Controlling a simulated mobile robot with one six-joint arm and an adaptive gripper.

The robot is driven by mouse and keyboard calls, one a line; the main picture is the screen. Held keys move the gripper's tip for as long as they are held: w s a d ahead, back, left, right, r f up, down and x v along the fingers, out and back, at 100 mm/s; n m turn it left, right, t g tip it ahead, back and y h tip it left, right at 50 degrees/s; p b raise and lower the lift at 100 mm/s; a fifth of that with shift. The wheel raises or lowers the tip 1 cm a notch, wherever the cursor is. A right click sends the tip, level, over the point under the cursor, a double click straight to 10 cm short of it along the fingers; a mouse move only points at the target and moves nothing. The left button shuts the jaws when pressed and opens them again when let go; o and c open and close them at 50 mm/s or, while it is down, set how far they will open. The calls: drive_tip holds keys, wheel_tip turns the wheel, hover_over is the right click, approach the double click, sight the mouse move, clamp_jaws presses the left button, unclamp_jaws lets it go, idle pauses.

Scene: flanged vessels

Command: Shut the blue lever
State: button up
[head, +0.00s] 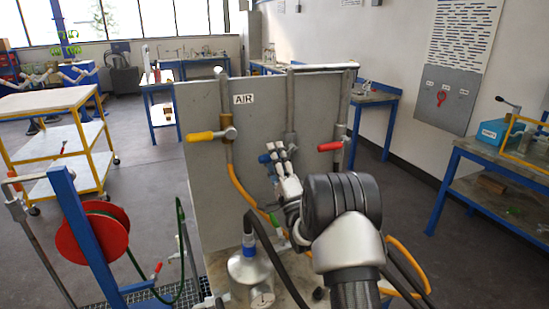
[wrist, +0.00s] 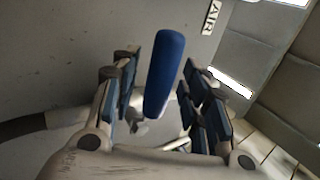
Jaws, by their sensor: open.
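The blue lever (wrist: 164,75) shows in the wrist view as a blue rounded handle between the fingers of my gripper (wrist: 160,95). The fingers are open, with a gap on each side of the handle. In the head view, the blue lever (head: 264,158) is a small blue end just left of my gripper (head: 277,155), in front of the grey panel (head: 205,165). My arm hides most of the lever's valve and the lower pipe. I cannot tell the lever's exact angle to its pipe.
On the same panel, a yellow lever (head: 200,136) sits at left and a red lever (head: 330,146) at right, both sideways. An orange hose (head: 238,190) runs below the yellow valve. A metal vessel (head: 249,272) stands below. A red hose reel (head: 92,234) is at left.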

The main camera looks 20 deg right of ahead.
drive_tip(key=v, duration=1.2)
drive_tip(key=w+a+r+n+g, duration=0.2)
drive_tip(key=r, duration=0.1)
drive_tip(key=w+a+r+n+g, duration=0.1)
drive_tip(key=r+n+g, duration=0.1)
drive_tip(key=shift+w+h, duration=0.25)
drive_tip(key=shift+h, duration=0.15)
drive_tip(key=s+a+f+n+g, duration=0.1)
drive_tip(key=s+a+n+g, duration=0.3)
drive_tip(key=s, duration=0.9)
drive_tip(key=s+a+f+n+g, duration=0.2)
drive_tip(key=s+a+n+g, duration=0.2)
drive_tip(key=s, duration=1)
drive_tip(key=s+a+f+n+g, duration=0.1)
drive_tip(key=s+a+n+g, duration=0.3)
drive_tip(key=s, duration=0.9)
drive_tip(key=n+g, duration=0.2)
drive_tip(key=g, duration=0.2)
drive_tip(key=shift+s+a+f, duration=0.25)
drive_tip(key=shift+a+f, duration=0.05)
drive_tip(key=shift+a, duration=0.05)
